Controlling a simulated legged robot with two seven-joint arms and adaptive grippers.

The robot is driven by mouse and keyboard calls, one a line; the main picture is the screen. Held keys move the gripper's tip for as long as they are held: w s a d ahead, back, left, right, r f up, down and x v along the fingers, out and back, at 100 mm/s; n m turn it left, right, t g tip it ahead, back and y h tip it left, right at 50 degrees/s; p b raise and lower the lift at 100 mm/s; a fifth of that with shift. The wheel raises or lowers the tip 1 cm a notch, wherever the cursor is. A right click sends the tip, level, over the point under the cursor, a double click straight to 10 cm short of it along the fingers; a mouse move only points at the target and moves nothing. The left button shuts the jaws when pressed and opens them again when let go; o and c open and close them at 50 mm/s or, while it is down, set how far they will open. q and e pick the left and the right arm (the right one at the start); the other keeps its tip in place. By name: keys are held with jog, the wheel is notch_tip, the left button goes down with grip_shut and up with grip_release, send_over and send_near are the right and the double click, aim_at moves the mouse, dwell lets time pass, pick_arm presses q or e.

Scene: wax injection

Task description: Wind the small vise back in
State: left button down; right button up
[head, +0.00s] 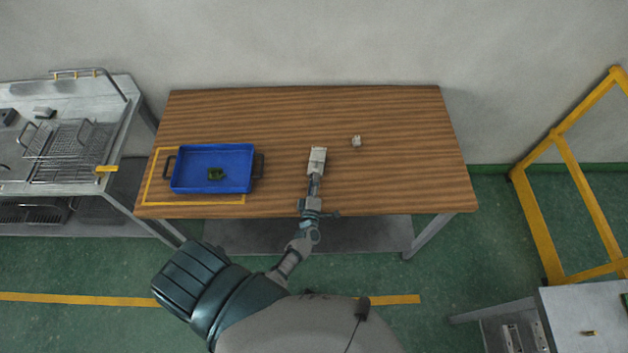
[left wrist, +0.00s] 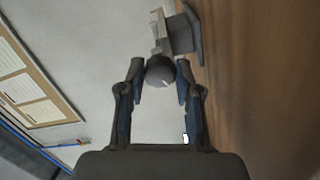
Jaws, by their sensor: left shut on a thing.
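The small grey vise (head: 317,160) stands on the wooden table (head: 280,115), near its middle. In the left wrist view the vise (left wrist: 180,36) shows at the top, with a dark round knob (left wrist: 160,71) on its near end. My left gripper (head: 314,188) reaches in from the front edge of the table. In the left wrist view its fingers (left wrist: 160,82) are on either side of the knob and shut on it. The vise's jaw gap is too small to make out. My right gripper is not in view.
A blue tray (head: 212,150) with a small green thing (head: 216,174) sits at the table's left. A small pale object (head: 356,141) lies right of the vise. The table's right side is clear. A metal bench (head: 95,110) with wire racks stands at the left.

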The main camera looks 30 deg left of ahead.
pick_arm(q)
jog(key=shift+s+f+m, duration=0.1)
jog(key=shift+f+m, duration=0.05)
jog(key=shift+m, duration=0.65)
jog(key=shift+d+p, duration=0.1)
jog(key=shift+p, duration=0.2)
jog(key=c, duration=0.8)
grip_release()
jog(key=shift+o, duration=0.2)
jog(key=v, duration=1.2)
